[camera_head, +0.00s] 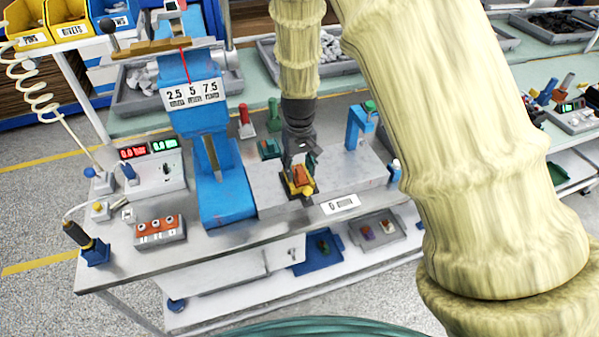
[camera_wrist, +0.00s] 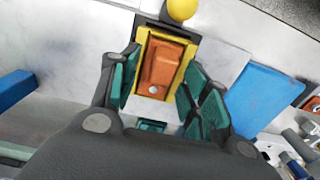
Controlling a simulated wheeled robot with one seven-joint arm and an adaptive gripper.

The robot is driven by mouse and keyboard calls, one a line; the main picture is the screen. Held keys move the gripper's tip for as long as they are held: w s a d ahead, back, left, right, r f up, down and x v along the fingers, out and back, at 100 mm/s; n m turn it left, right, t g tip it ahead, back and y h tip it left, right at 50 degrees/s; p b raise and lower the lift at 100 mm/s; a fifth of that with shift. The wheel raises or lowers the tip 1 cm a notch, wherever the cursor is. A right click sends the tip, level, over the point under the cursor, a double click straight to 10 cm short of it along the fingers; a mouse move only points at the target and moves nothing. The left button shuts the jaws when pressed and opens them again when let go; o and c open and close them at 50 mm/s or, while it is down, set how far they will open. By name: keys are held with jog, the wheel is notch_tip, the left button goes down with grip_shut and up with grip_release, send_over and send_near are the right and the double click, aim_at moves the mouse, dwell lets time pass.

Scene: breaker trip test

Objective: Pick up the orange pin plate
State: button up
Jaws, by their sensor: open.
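The orange pin plate (camera_wrist: 163,62) sits in a yellow-edged holder (camera_wrist: 189,50) on a dark base, with a small pale round spot at its near end in the wrist view. It also shows in the head view (camera_head: 302,176), partly covered by my gripper. My gripper (camera_wrist: 160,88) is open, its green-padded fingers on either side of the plate's near end. In the head view my gripper (camera_head: 300,160) points down over the holder. I cannot tell whether the fingers touch the plate.
A blue press (camera_head: 222,195) with a 2.5-5-7.5 scale stands left of the holder. A blue bracket (camera_head: 356,128) stands to the right, and a red-handled clamp (camera_head: 245,118) behind.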

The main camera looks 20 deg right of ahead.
jog(key=shift+f, duration=0.35)
jog(key=shift+c, duration=0.4)
grip_shut()
jog(key=shift+r, duration=0.1)
